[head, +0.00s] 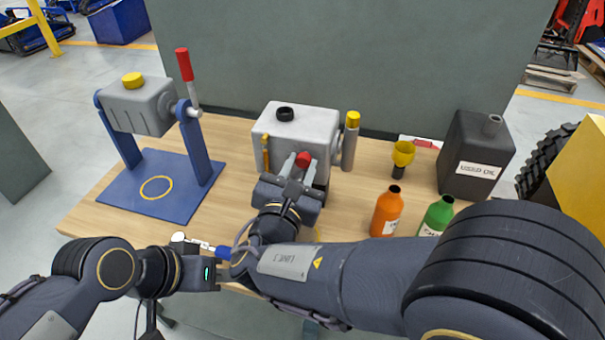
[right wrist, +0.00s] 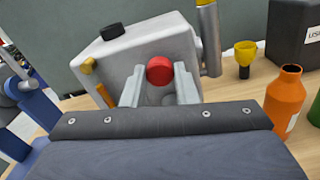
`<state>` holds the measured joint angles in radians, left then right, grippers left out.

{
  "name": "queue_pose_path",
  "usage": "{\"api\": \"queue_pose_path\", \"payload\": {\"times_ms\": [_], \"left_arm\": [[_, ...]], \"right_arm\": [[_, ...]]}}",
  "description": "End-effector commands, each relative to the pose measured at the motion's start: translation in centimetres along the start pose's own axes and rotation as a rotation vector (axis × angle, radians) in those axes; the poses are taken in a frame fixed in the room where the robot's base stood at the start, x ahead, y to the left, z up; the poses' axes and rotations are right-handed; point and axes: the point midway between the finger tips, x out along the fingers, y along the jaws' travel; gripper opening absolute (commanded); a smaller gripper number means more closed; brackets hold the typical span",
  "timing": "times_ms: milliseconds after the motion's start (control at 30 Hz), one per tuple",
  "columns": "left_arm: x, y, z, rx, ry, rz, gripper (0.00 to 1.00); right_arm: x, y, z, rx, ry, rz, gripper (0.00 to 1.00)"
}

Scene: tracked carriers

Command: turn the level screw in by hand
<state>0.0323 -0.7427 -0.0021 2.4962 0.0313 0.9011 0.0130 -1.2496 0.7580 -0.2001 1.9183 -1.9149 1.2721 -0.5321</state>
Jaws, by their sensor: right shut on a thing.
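The level screw (head: 303,158) has a red head at the front of a pale grey gear housing (head: 285,124). In the right wrist view, the red screw head (right wrist: 160,70) sits between the two grey fingers of my right gripper (right wrist: 159,82). In the head view, my right gripper (head: 301,167) reaches the housing front, shut on the screw head. The screw's shank is hidden. My left gripper (head: 205,262) is low at the table's front edge, away from the housing; its fingers are not clear.
A blue stand (head: 128,190) with a grey box and red-handled lever is at left. A yellow funnel (head: 403,153), orange bottle (head: 387,212), green bottle (head: 437,214) and dark oil can (head: 470,150) stand at right. A blue-handled tool (head: 222,252) lies near my left gripper.

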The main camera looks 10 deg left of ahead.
Motion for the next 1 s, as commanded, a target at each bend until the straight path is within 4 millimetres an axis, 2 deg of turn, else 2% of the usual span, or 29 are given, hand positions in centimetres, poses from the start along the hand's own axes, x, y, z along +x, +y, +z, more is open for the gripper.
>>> {"api": "queue_pose_path", "payload": {"times_ms": [33,400,600,867,1000], "left_arm": [[2.1,-1.0,1.1,0.000,-0.001,0.000,0.36],[8.7,-4.0,4.4,0.000,0.000,0.000,0.36],[9.7,-4.4,4.9,0.000,0.000,0.000,0.36],[9.5,-4.3,4.8,0.000,0.000,0.000,0.36],[11.4,-5.2,5.8,0.000,0.000,0.000,0.36]], "right_arm": [[0.0,-0.2,-1.0,0.071,-0.006,0.001,0.10],[0.0,-0.2,-0.9,0.529,-0.004,0.002,0.10],[0.0,-0.1,-0.2,0.645,-0.003,0.000,0.10],[0.0,0.0,0.0,0.645,-0.001,0.000,0.10],[0.0,-0.2,-0.8,0.726,-0.002,0.001,0.10]]}}
